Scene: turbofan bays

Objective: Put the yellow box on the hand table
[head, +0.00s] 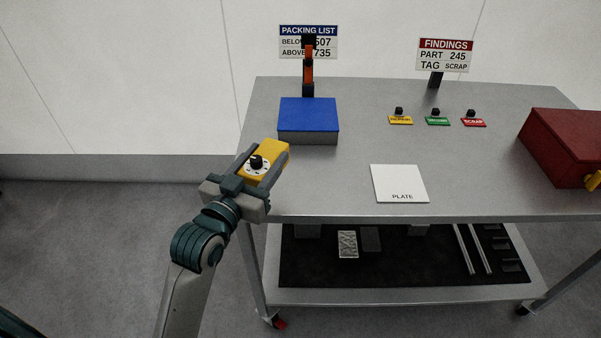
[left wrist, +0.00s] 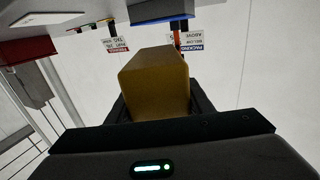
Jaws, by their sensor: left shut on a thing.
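The yellow box (head: 264,160) has a black knob on a white dial on its top. My left gripper (head: 263,163) is shut on it and holds it at the left edge of the grey hand table (head: 341,157) in the head view. The left wrist view shows the yellow box (left wrist: 155,85) between the dark fingers. I cannot tell the height of the box over the table edge. My right gripper is not in view.
A blue-topped box (head: 308,115) stands just beyond the yellow box. A white plate (head: 399,184) lies at the front middle. Several tagged knobs (head: 437,119) stand behind it, and a red case (head: 566,145) at right. The table between them is clear.

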